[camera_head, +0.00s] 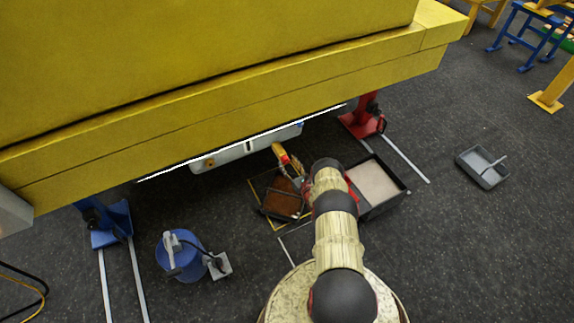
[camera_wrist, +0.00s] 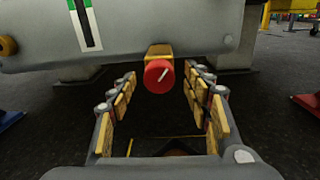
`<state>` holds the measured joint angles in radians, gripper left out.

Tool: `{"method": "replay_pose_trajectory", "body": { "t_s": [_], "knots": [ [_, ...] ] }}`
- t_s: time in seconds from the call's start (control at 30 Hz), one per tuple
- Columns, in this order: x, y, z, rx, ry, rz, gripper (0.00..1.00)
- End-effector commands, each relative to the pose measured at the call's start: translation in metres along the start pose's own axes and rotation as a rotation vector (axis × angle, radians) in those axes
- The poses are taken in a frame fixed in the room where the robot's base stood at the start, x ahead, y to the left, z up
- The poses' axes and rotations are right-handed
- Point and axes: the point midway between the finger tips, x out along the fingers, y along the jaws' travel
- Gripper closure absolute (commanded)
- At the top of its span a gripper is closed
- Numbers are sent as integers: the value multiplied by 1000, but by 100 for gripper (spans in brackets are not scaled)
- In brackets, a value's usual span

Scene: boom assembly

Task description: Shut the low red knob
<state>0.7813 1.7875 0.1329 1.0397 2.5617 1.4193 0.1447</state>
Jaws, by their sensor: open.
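The low red knob (camera_wrist: 158,76) is round with a white slanting line on its face. It sits on a short yellow fitting (camera_wrist: 159,51) under the grey tank (camera_wrist: 190,30) in the wrist view. My gripper (camera_wrist: 160,82) is open, one padded finger on each side of the knob's line of sight. Gaps show between the knob and both fingers; how deep the knob lies between them is unclear. In the head view the tank (camera_head: 232,154) hangs below the yellow boom (camera_head: 215,105); my arm partly covers the area at its right end.
A brown-filled tray (camera_head: 283,200) and a pale-filled tray (camera_head: 374,181) lie below. A blue bucket (camera_head: 182,254) stands left, and blue (camera_head: 112,226) and red (camera_head: 364,121) stands flank the boom. A grey tray (camera_head: 482,166) lies right on open floor.

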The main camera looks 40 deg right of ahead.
Motion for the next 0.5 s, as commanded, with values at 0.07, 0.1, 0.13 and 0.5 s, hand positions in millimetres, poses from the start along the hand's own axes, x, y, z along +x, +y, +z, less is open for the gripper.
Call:
{"method": "replay_pose_trajectory", "body": {
  "t_s": [0.07, 0.1, 0.13, 0.5],
  "knots": [
    [7, 1, -2, 0, 1, 2, 50],
    [9, 1, -1, 0, 1, 2, 50],
    [10, 1, -1, 1, 1, 1, 50],
    [12, 0, 0, 1, 1, 1, 55]
  ]
}}
